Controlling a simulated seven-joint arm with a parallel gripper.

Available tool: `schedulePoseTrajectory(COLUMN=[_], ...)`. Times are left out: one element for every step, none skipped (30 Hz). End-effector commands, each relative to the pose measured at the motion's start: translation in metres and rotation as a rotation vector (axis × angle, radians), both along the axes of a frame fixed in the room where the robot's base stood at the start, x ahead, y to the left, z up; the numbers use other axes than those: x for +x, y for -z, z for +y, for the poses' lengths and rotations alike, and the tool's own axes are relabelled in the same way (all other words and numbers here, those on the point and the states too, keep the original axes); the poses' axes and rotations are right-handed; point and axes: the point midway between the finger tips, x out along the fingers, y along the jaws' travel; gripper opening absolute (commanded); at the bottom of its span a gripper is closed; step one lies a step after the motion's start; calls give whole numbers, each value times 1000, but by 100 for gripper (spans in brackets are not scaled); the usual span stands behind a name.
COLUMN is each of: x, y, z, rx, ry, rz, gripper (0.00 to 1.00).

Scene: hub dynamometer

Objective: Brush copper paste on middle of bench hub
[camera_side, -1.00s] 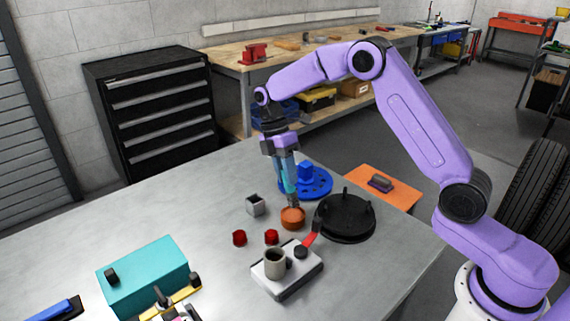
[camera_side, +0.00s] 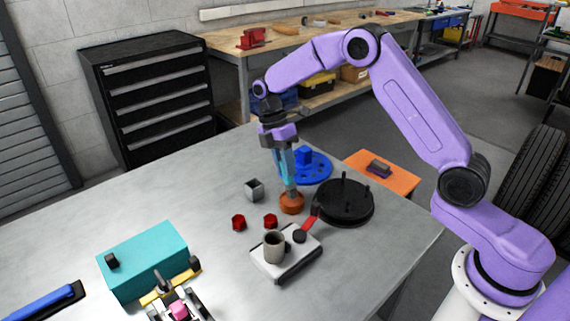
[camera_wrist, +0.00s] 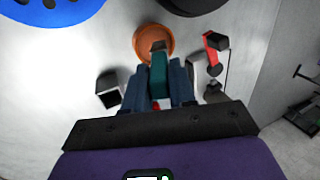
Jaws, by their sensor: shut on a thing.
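My gripper (camera_side: 284,166) is shut on a brush with a teal handle (camera_wrist: 158,78), held roughly upright. The brush's dark lower end is at a round copper-orange pot (camera_side: 291,205), which also shows in the wrist view (camera_wrist: 143,34); I cannot tell how deep it reaches. Right of the pot lies a black round plate with upright studs (camera_side: 345,207). Behind the pot is a blue flanged disc with a raised centre (camera_side: 318,174). I cannot tell for sure which of these two is the bench hub.
A teal box (camera_side: 145,262) is front left. An orange mat (camera_side: 400,182) lies behind right.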

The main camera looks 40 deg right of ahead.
Motion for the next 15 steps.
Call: schedulePoseTrajectory(x=[0,0,0,0,0,0,0,0,0,0,0,0,0,0,0], y=[0,0,0,0,0,1,1,1,2,2,2,3,3,3,4], z=[0,0,0,0,0,0,0,0,0,0,0,0,0,0,0], rx=[0,0,0,0,0,0,0,0,0,0,0,0,0,0,0], ry=[0,0,0,0,0,0,0,0,0,0,0,0,0,0,0], rz=[0,0,0,0,0,0,0,0,0,0,0,0,0,0,0], gripper=[0,0,0,0,0,0,0,0,0,0,0,0,0,0,0])
